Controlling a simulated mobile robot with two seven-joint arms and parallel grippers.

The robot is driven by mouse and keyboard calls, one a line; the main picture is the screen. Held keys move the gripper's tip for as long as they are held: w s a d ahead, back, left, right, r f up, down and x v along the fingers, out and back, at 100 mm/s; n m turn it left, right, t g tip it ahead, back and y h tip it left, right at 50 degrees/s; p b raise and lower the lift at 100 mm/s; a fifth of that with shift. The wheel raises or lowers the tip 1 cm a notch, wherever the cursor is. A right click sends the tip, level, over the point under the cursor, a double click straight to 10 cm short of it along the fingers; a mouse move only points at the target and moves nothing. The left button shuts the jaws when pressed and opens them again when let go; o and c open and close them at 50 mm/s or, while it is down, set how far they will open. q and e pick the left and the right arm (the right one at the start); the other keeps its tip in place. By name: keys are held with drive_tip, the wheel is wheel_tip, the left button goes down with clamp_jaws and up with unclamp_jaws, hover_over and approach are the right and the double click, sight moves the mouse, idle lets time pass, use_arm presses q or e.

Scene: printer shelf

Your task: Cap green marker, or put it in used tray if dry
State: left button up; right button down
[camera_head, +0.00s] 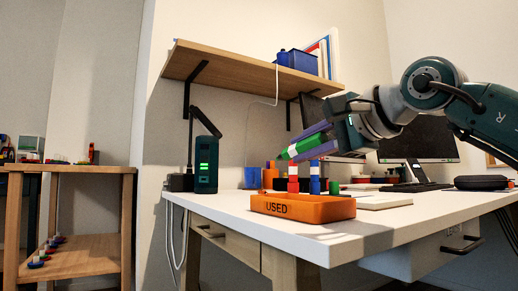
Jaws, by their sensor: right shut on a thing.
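My right gripper (318,142) is shut on a green marker (294,150) with a pale band. It holds the marker tilted in the air above the desk, with its narrow end pointing left and down. The orange tray (278,209) marked USED sits on the desk below. A small green upright piece (334,187) shows just behind the tray; I cannot tell whether it is a cap or another marker. My left gripper is out of view.
Red (293,184) and blue (315,184) upright markers stand at the tray, in it or just behind it. A black device with green lights (205,165) stands at the desk's left end. A wooden shelf (235,75) hangs above. The desk's front right (400,222) is clear.

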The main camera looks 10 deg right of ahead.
wheel_tip(320, 180, down, 4)
drive_tip(key=b, duration=0.3)
drive_tip(key=shift+a+f, duration=0.1)
drive_tip(key=shift+f+b, duration=1.25)
drive_tip(key=shift+f, duration=0.5)
